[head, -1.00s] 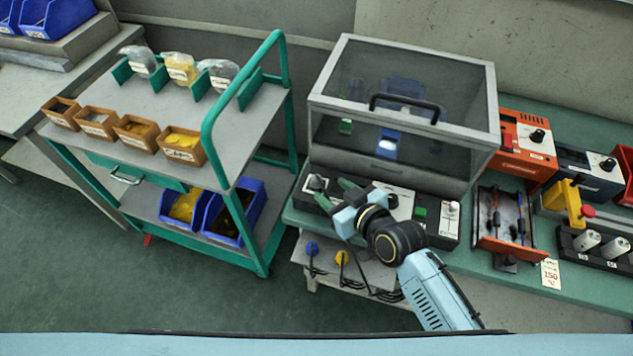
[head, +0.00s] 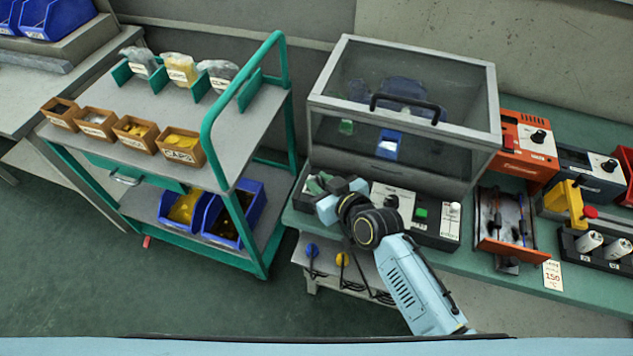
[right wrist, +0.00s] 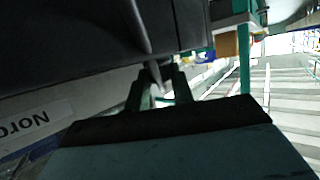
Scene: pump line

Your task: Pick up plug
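Two plugs show on the low shelf under the bench: a blue plug (head: 312,249) and a yellow plug (head: 343,258), each with a dark cable. More dark cable lies to their right, partly behind my right arm. My right gripper (head: 320,182) is above and behind the plugs, at the left end of the black control box on the bench. Its two green fingers stand apart in the right wrist view (right wrist: 158,92). A dark pointed edge shows between or beyond them; I cannot tell whether they touch it. My left gripper is out of view.
The black control box (head: 436,221) lies in front of the clear-lidded cabinet (head: 405,85). A green cart (head: 205,120) with bins stands to the left. An orange-framed fixture (head: 505,222) is on the right.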

